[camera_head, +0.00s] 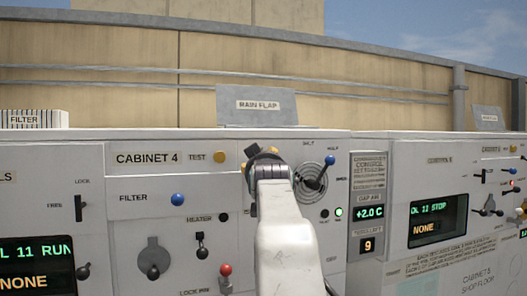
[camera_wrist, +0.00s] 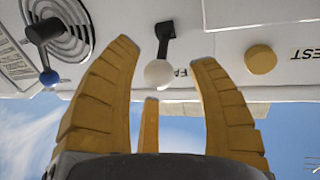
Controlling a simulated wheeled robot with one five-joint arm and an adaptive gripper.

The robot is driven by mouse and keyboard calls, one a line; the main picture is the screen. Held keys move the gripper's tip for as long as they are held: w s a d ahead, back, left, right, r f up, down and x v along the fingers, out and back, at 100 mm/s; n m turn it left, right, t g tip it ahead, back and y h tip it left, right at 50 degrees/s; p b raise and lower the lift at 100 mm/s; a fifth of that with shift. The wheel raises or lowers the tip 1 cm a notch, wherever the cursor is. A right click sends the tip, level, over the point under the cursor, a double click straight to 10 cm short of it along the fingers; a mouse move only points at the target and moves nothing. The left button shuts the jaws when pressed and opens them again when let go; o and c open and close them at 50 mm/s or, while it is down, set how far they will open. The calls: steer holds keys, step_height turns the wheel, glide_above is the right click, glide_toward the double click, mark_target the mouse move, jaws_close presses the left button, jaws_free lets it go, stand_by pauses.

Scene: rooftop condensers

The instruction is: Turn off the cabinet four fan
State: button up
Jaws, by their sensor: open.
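Cabinet four's panel (camera_head: 135,185) stands ahead, with the label "CABINET 4" at its top left. In the wrist view, which looks upside down, a dark lever with a white ball knob (camera_wrist: 158,73) sticks out beside a label starting "FA", partly covered by a finger. My gripper (camera_wrist: 165,55) is open, its yellow fingers on either side of this knob; contact cannot be told. In the head view my gripper (camera_head: 264,157) and arm cover this lever. A round grille (camera_head: 311,183) carries a blue-knobbed lever (camera_head: 330,160), also in the wrist view (camera_wrist: 49,76).
A yellow TEST button (camera_head: 219,157) is left of my gripper; it shows in the wrist view (camera_wrist: 260,59). A blue FILTER knob (camera_head: 178,199), a heater switch (camera_head: 202,247) and a red-topped lever (camera_head: 225,270) are lower left. A green lamp (camera_head: 338,212) is lit at right.

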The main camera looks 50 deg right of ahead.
steer(key=shift+w+d, duration=0.4)
steer(key=shift+w, duration=0.15)
steer(key=shift+d, duration=0.2)
steer(key=shift+o, duration=0.2)
jaws_close()
